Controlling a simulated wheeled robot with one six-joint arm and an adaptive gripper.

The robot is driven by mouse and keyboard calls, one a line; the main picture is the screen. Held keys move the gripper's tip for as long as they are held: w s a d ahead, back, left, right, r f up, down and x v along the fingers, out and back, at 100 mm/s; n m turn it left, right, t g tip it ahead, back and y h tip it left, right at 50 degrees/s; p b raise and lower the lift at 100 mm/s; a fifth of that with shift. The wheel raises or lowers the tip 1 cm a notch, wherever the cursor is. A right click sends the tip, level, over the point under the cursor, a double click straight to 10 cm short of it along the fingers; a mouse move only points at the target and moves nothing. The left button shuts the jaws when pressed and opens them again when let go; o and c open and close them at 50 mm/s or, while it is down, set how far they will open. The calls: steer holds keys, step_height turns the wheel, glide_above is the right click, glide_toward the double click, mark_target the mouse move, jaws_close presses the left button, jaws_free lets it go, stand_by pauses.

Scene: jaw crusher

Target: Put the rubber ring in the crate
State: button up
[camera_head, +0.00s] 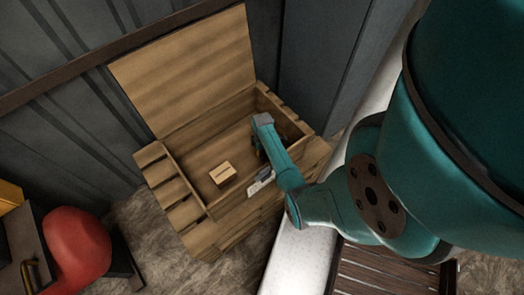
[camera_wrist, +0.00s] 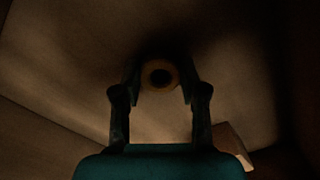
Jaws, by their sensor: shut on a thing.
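The crate (camera_head: 172,200) is a wooden box with its lid (camera_head: 195,70) tilted up at the back. The rubber ring (camera_wrist: 147,77) is a small tan ring with a dark hole, held between the fingertips in the wrist view. My gripper (camera_wrist: 160,78) is shut on it, with a finger on either side. In the head view my gripper (camera_head: 258,152) reaches down within the crate's opening, toward its right side. The ring is hidden there behind my arm. I cannot tell whether the ring touches the crate's floor.
A small wooden block (camera_head: 223,174) lies inside the crate, left of my gripper; it also shows in the wrist view (camera_wrist: 233,145). A red rounded object (camera_head: 75,245) stands at the lower left. A dark slatted surface (camera_head: 385,270) lies at the bottom right. A corrugated wall stands behind.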

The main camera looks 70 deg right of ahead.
steer(key=o, duration=1)
step_height(320, 180, up, 12)
stand_by(0.6)
